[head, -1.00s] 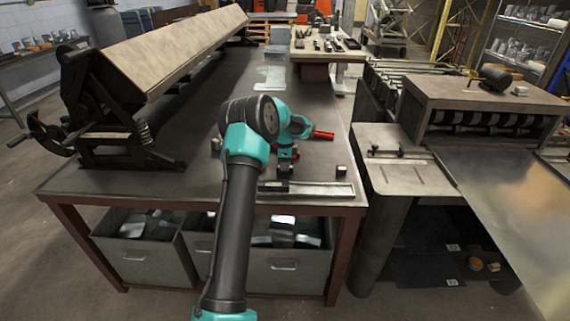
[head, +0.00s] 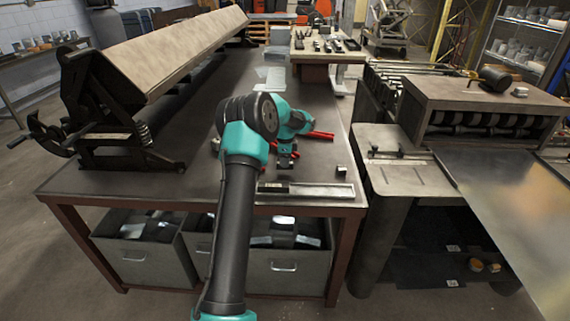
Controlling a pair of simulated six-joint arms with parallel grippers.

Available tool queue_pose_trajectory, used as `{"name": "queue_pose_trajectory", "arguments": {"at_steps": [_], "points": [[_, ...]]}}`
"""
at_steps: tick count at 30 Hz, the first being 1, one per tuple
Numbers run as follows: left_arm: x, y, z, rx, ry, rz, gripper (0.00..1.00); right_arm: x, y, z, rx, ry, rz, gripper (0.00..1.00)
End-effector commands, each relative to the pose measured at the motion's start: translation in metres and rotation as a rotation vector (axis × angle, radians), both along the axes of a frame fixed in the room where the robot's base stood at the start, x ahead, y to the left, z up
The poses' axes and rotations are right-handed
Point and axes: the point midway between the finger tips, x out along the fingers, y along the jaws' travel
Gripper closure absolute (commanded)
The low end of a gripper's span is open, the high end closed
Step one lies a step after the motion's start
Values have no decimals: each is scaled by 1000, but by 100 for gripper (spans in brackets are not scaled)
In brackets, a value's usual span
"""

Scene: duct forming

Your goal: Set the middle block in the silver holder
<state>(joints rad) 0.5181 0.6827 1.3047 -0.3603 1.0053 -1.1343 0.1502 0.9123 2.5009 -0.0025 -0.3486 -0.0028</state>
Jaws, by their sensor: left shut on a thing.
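The silver holder (head: 322,191) is a long shallow tray lying along the near edge of the dark workbench. Its left end looks darker, and I cannot tell what sits there. A small dark block with a pale top (head: 341,171) stands on the bench just behind the holder's right end. My left gripper (head: 285,164) points down behind and above the holder's left part, apart from it. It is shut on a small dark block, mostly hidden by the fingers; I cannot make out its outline. My right gripper is not in view.
Red-handled tools (head: 321,135) lie on the bench behind my left gripper. A long folding machine (head: 150,60) fills the bench's left side. A roller machine (head: 485,110) with a metal sheet stands at the right. Bench right of the gripper is mostly clear.

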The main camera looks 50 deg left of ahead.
Motion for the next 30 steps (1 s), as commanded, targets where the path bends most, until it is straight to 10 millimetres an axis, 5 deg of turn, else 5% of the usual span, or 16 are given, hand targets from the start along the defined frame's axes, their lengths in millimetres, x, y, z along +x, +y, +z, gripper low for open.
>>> {"name": "queue_pose_trajectory", "arguments": {"at_steps": [19,30], "points": [[0,0,60,1,-1,0,100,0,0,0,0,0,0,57],[0,0,67,1,-1,0,100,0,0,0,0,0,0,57]]}}
